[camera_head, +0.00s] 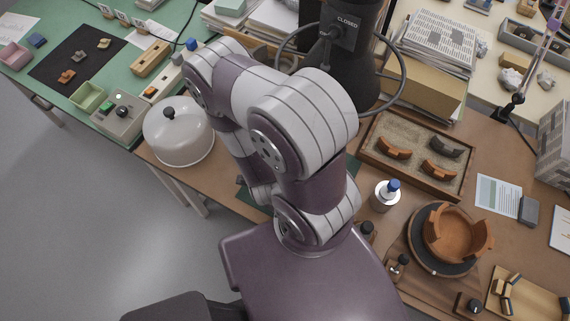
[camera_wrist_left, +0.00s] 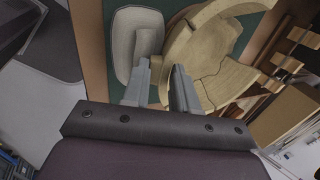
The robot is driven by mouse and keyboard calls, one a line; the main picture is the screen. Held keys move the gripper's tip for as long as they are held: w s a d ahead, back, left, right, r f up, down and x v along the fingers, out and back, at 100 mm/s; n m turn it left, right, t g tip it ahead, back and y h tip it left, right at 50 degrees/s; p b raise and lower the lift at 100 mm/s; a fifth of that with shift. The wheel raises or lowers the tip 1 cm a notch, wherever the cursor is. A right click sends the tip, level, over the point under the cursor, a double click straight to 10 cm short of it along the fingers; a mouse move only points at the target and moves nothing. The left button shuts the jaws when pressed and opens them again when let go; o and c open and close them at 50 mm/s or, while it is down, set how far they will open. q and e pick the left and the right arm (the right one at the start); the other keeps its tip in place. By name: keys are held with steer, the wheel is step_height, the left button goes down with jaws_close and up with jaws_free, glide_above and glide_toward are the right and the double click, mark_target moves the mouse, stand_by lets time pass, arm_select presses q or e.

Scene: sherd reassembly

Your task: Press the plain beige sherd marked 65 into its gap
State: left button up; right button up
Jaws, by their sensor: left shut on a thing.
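In the left wrist view, a beige vessel (camera_wrist_left: 222,82) with visible seams stands on a green mat (camera_wrist_left: 252,27), just beyond and right of the fingertips. My left gripper (camera_wrist_left: 161,66) is shut on a beige piece at the vessel's near left edge, which I take to be the plain beige sherd. Little of that piece shows between the fingers and its mark cannot be read. I cannot tell whether it is seated in the vessel's gap. In the head view my arm hides the vessel and the gripper. My right gripper is in neither view.
A pale grey rounded object (camera_wrist_left: 137,32) lies close left of the fingers. A white dome (camera_head: 178,135) stands left.

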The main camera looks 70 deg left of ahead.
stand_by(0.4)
arm_select(q)
steer(key=o, duration=1)
steer(key=shift+c, duration=0.2)
steer(key=shift+d, duration=0.15)
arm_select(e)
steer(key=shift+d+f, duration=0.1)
arm_select(q)
steer(key=shift+f, duration=0.1)
